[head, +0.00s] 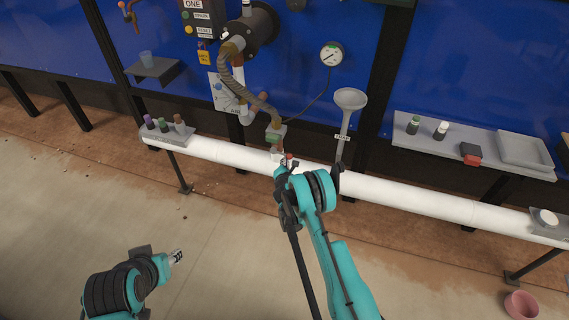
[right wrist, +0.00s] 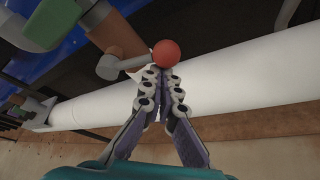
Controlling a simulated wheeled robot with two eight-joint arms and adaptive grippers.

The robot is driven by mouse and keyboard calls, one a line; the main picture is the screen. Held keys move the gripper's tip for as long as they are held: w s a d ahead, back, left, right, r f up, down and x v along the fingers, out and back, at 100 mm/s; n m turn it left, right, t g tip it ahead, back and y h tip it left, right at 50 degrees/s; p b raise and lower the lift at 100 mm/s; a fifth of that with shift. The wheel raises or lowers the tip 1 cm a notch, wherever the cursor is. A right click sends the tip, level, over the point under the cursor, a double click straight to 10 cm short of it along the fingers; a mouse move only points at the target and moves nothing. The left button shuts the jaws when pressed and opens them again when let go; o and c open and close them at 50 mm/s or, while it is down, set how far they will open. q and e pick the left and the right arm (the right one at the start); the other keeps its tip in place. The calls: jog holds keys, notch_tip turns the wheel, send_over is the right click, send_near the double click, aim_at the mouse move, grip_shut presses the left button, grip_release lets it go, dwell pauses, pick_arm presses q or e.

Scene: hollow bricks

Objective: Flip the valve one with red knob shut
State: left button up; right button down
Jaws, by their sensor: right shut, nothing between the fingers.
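The red knob (right wrist: 166,53) is a round ball on the end of a grey lever (right wrist: 130,65). In the right wrist view the lever runs left from the knob to a copper-brown fitting (right wrist: 116,35) above the white pipe. My right gripper (right wrist: 160,76) is shut and empty, with its fingertips just below the knob; I cannot tell whether they touch it. In the head view my right gripper (head: 286,168) is at the white pipe, below the valve fittings, and partly hides the knob area. My left gripper (head: 177,256) is low at the left, away from the valve; its fingers are too small to judge.
The long white pipe (head: 400,193) crosses the scene on stands. A control box marked ONE (head: 200,20), a gauge (head: 331,54) and a grey funnel (head: 350,98) are behind. A shelf (head: 465,140) holds small bottles at the right. The floor at the front left is clear.

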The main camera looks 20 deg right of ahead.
jog(key=shift+d+r+n+g+h, duration=0.2)
jog(key=shift+r+n+g+h, duration=0.1)
jog(key=shift+r+n, duration=0.2)
jog(key=shift+d+r+n+g+h, duration=0.2)
jog(key=shift+r+n+g, duration=0.1)
jog(key=shift+r+n, duration=0.15)
jog(key=shift+f, duration=0.15)
